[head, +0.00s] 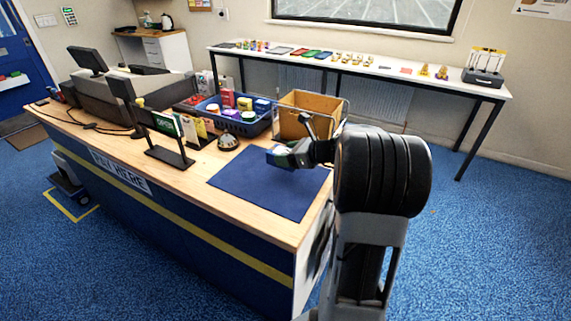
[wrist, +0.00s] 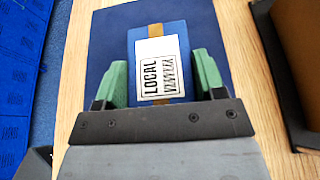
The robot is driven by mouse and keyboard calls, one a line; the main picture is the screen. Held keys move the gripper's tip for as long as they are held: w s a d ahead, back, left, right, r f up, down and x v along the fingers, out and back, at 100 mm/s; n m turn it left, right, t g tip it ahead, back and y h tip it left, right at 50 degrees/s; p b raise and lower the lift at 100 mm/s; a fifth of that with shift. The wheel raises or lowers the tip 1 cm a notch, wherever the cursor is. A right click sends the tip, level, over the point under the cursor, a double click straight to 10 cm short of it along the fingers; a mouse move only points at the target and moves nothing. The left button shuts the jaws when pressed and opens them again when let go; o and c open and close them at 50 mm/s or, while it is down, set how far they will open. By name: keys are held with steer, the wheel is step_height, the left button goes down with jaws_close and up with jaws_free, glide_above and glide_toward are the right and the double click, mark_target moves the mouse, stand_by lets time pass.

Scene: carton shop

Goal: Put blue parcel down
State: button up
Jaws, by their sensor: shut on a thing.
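The blue parcel (wrist: 178,33) has a brown tape strip and a white label reading "LOCAL". My gripper (wrist: 158,85) is shut on it, with a green finger on each side. In the head view my gripper (head: 291,158) and the parcel (head: 279,151) are over the dark blue mat (head: 262,188) on the counter. The mat also shows behind the parcel in the wrist view (wrist: 108,42). I cannot tell whether the parcel touches the mat.
A cardboard-coloured box in a frame (head: 297,118) stands just behind the mat. A blue basket of goods (head: 243,127), a bell (head: 228,142) and a sign stand (head: 170,154) are to the left. The mat's front part is clear, near the counter edge.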

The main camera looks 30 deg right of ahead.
steer(key=f, duration=0.1)
steer(key=w+f, duration=0.1)
steer(key=f, duration=0.1)
steer(key=shift+a+f, duration=0.2)
steer(key=shift+f, duration=0.35)
steer(key=shift+s+f+b, duration=0.1)
steer(key=shift+f+b, duration=0.05)
steer(key=shift+b, duration=0.15)
steer(key=o, duration=1)
steer(key=shift+o, duration=0.2)
